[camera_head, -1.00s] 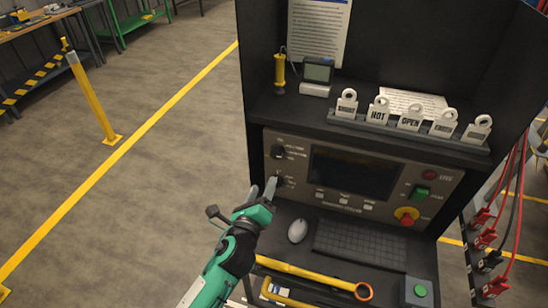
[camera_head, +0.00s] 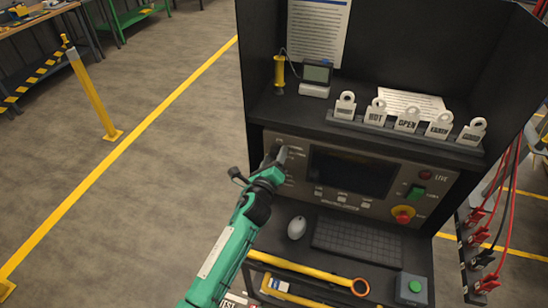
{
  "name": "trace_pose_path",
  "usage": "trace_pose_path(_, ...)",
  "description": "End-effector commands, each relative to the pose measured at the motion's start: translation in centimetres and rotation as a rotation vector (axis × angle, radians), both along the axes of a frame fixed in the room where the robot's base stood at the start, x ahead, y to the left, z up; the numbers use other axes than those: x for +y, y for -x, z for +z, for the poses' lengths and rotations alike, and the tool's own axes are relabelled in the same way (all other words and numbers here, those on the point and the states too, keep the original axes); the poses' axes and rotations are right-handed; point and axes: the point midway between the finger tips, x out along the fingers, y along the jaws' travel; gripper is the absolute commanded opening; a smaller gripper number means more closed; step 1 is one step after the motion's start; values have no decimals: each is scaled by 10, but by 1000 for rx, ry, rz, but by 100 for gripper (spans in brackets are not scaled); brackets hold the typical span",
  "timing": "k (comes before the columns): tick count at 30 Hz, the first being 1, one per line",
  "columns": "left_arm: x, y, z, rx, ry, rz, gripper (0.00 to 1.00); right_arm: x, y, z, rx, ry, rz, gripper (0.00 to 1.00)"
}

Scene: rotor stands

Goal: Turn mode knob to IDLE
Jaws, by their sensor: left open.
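The dark control panel (camera_head: 410,173) stands in the middle of the black console, with small printed labels I cannot read. In the earlier view, two dark knobs sit one above the other at its left side. My left gripper (camera_head: 277,153), on a green arm, is now at the upper knob's place, its fingers open and pointing at the panel. The gripper covers both knobs, so their pointers and settings are hidden. I cannot tell whether the fingers touch the upper knob. My right gripper is not in view.
The panel also has a dark screen (camera_head: 350,173), a green switch (camera_head: 414,192) and a red stop button (camera_head: 403,215).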

Motion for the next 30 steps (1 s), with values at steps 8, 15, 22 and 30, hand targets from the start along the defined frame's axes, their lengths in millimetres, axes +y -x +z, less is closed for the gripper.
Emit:
trace_pose_path(8, 0, 0, 0, 0, 0, 0, 32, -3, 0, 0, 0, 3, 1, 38)
trace_pose_path(15, 0, 0, 0, 1, 2, 1, 11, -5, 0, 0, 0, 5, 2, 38)
trace_pose_path(22, 0, 0, 0, 17, 48, 0, 11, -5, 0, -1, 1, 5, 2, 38)
trace_pose_path(30, 0, 0, -1, 71, 215, 1, 11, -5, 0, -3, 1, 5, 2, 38)
